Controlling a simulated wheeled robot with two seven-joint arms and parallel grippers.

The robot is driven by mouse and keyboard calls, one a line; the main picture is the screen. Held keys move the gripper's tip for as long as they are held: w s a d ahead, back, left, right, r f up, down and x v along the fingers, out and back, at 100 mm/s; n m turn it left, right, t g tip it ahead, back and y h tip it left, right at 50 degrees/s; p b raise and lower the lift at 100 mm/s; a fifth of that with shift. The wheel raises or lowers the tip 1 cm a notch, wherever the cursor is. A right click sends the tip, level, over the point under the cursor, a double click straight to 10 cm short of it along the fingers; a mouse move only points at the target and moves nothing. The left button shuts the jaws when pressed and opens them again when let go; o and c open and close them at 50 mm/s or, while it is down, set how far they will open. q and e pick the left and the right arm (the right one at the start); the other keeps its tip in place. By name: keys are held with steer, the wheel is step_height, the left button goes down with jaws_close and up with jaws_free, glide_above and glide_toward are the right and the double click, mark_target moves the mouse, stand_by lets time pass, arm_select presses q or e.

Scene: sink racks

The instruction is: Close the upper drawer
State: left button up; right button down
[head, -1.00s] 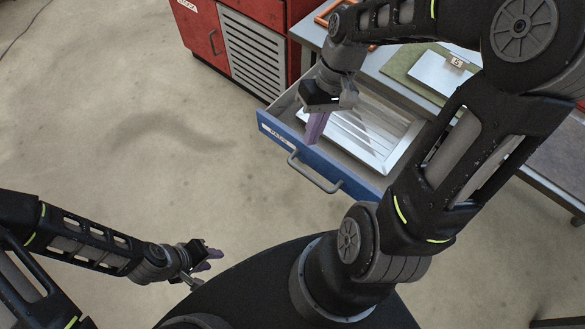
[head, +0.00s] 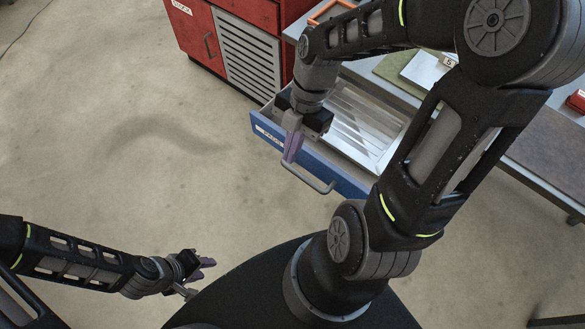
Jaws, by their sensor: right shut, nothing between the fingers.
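The upper drawer (head: 347,181) has a blue front with a label at its left end and a grey bar handle (head: 312,183). It stands pulled out from the bench, and a pale slatted tray (head: 352,112) shows inside it. My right gripper (head: 290,158) is shut and empty, with its purple fingers pointing down in front of the drawer front, by the left part of the handle. I cannot tell whether the fingers touch the front or the handle. My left gripper (head: 208,268) is low at the left, away from the drawer, its purple fingers apart.
A red cabinet (head: 205,40) with a grey louvred panel (head: 250,52) stands left of the bench. On the bench top lie an orange frame (head: 325,12), a green mat (head: 392,72) and a pale plate with a tag. The floor left of the drawer is clear.

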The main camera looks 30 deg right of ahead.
mark_target(294, 170)
steer(key=shift+f, duration=0.1)
steer(key=shift+d+f, duration=0.2)
steer(key=shift+f, duration=4.85)
steer(key=shift+w+d, duration=0.1)
steer(key=shift+d, duration=0.05)
